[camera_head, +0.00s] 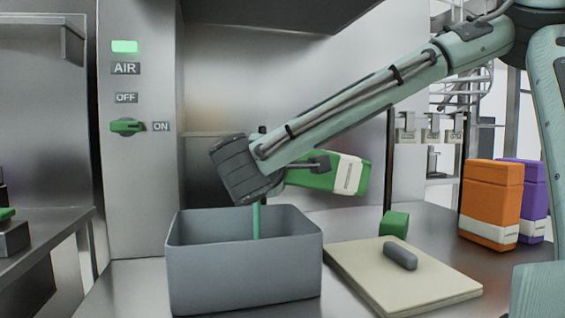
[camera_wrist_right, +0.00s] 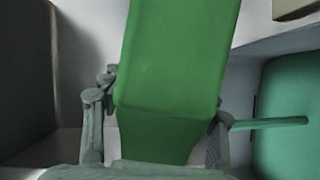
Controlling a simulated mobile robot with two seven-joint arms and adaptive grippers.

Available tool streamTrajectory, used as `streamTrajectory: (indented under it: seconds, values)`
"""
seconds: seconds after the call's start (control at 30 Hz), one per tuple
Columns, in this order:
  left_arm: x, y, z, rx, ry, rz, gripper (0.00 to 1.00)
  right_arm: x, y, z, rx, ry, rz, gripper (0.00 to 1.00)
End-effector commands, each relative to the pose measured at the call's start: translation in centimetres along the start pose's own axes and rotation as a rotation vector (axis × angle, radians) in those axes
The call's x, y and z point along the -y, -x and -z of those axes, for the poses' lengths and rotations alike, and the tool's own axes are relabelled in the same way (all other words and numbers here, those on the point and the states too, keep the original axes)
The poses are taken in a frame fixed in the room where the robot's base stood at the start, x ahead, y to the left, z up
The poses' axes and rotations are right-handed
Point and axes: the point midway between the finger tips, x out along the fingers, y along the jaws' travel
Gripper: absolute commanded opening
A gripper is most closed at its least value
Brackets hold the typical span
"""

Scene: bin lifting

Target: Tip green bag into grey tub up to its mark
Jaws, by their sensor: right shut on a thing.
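The green bag (camera_head: 350,175) with a white label is held tilted above the grey tub (camera_head: 240,280) in the head view. My right gripper (camera_head: 318,163) is shut on it; in the right wrist view the bag (camera_wrist_right: 180,55) lies between the fingers. A thin green stream (camera_head: 256,220) falls into the tub, partly behind my wrist; it also shows in the right wrist view (camera_wrist_right: 270,123). A green surface (camera_wrist_right: 290,95) shows at the right there, seemingly the tub's contents. The head view hides the tub's inside bottom, and I see no mark. My left gripper is out of view.
A pale board (camera_head: 420,285) with a grey oblong piece (camera_head: 400,256) lies right of the tub. A small green block (camera_head: 394,223) stands behind it. Orange (camera_head: 490,200) and purple (camera_head: 530,195) bags stand at the right. A wall panel (camera_head: 140,150) has a green switch.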

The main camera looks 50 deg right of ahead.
Motion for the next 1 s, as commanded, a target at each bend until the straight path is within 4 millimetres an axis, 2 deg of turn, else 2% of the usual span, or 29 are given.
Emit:
streamTrajectory:
  seconds: [0.67,0.77,0.9,1.0]
  values:
    - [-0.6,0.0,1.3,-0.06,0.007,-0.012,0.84,0.0,-0.3,0.0,-0.002,0.011,-0.008,0.2]
    - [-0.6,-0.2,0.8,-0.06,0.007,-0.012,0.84,-0.1,-0.3,0.0,-0.002,-0.032,0.008,0.2]
    - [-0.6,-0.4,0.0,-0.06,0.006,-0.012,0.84,-1.0,-0.2,0.1,-0.003,-0.172,0.067,0.2]
    - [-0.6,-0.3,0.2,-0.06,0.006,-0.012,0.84,-1.2,-0.2,0.2,-0.003,-0.176,0.071,0.2]
